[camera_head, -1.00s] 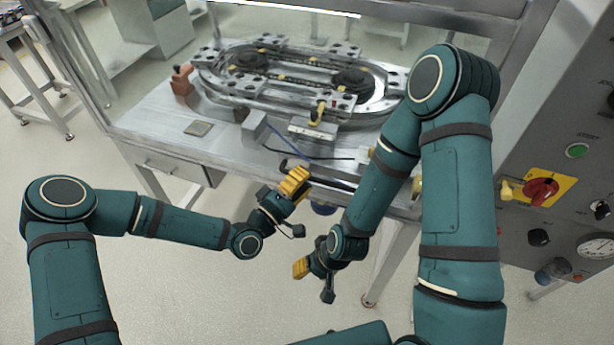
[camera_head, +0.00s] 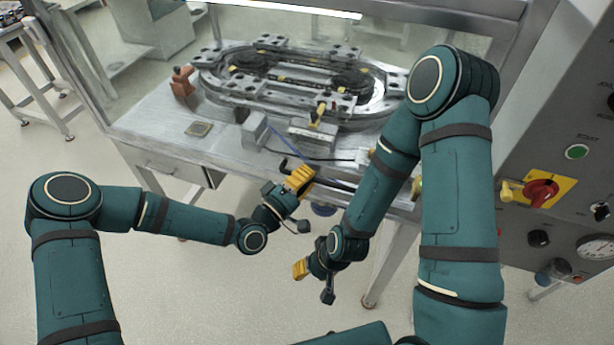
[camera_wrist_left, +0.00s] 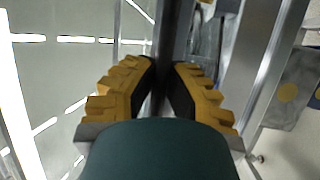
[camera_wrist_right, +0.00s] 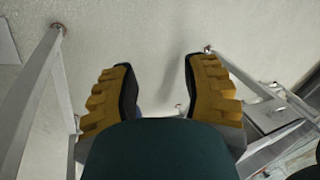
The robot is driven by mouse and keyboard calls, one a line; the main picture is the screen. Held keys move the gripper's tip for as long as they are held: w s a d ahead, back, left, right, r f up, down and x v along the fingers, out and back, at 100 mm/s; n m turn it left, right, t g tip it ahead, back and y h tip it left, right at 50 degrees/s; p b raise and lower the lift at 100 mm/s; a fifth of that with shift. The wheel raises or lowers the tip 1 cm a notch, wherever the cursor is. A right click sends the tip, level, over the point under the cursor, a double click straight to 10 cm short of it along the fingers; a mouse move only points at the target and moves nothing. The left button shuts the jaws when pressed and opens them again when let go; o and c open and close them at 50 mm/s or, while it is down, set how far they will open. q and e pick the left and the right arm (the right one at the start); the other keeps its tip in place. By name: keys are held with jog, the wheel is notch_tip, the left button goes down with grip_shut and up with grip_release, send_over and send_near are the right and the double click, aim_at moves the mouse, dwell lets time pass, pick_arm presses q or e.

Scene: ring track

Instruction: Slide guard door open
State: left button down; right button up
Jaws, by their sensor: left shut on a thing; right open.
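The guard door looks like a clear panel in a metal frame in front of the ring track (camera_head: 300,85), and its outline is hard to make out. A dark bar (camera_head: 338,186), apparently the door's handle, runs along the front edge of the bench. My left gripper (camera_head: 302,178) is shut on this bar at its left part. In the left wrist view the dark bar (camera_wrist_left: 161,50) runs between the two yellow fingers (camera_wrist_left: 160,85). My right gripper (camera_head: 302,268) is open and empty, low in front of the bench. Its spread fingers (camera_wrist_right: 160,85) show only floor between them.
A metal bench (camera_head: 155,125) carries the track, with a drawer (camera_head: 165,165) under its front. A control panel (camera_head: 560,190) with a red knob (camera_head: 541,192) stands at the right, close to my right arm.

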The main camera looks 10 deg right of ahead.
pick_arm(q)
notch_tip(320, 180, up, 12)
jog(key=p, duration=0.5)
notch_tip(320, 180, up, 22)
jog(key=p, duration=0.9)
jog(key=shift+f, duration=0.2)
jog(key=c, duration=1)
grip_release()
jog(key=shift+f, duration=0.1)
send_near(322, 29)
jog(key=v, duration=0.5)
jog(key=shift+s+a, duration=0.2)
jog(key=shift+a, duration=0.05)
jog(key=shift+f, duration=0.1)
